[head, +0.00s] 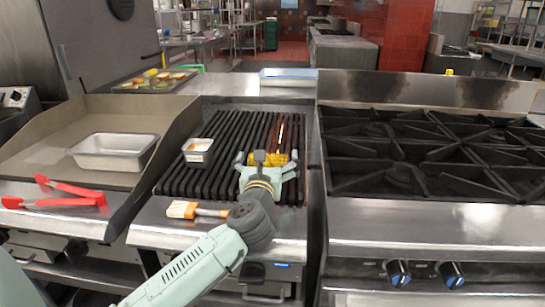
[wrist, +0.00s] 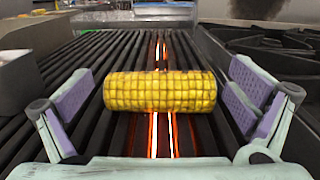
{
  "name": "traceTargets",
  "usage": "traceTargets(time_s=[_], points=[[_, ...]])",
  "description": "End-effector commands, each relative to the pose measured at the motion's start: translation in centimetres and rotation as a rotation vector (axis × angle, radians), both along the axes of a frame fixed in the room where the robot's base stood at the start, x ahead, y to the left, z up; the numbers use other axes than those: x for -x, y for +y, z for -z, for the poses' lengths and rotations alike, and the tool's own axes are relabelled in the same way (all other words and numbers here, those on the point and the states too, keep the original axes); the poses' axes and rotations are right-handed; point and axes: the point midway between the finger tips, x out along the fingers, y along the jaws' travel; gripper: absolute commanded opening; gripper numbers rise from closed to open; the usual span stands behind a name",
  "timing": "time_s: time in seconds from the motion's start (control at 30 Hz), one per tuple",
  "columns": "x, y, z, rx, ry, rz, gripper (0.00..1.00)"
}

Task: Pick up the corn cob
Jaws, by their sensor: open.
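The yellow corn cob (wrist: 160,92) lies crosswise on the dark grill bars in the wrist view. In the head view the corn cob (head: 280,159) shows only partly, behind my gripper. My gripper (wrist: 165,105) is open, with one purple-padded finger off each end of the cob and a gap on both sides. In the head view my gripper (head: 266,163) is over the right part of the grill (head: 215,160), its fingers spread around the cob.
A brush (head: 196,210) lies on the front ledge. A metal pan (head: 114,152) and red tongs (head: 60,193) are farther left. A stove (head: 410,160) adjoins on the right. Glowing strips show under the bars.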

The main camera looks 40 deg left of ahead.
Motion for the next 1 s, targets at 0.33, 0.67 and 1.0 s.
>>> traceTargets(time_s=[0.33, 0.67, 1.0], points=[[0.01, -0.01, 0.02, 0.001, -0.001, 0.0, 0.93], [0.01, 0.01, 0.01, 0.0, 0.0, 0.0, 0.71], [0.01, -0.01, -0.04, -0.001, -0.001, 0.0, 0.51]])
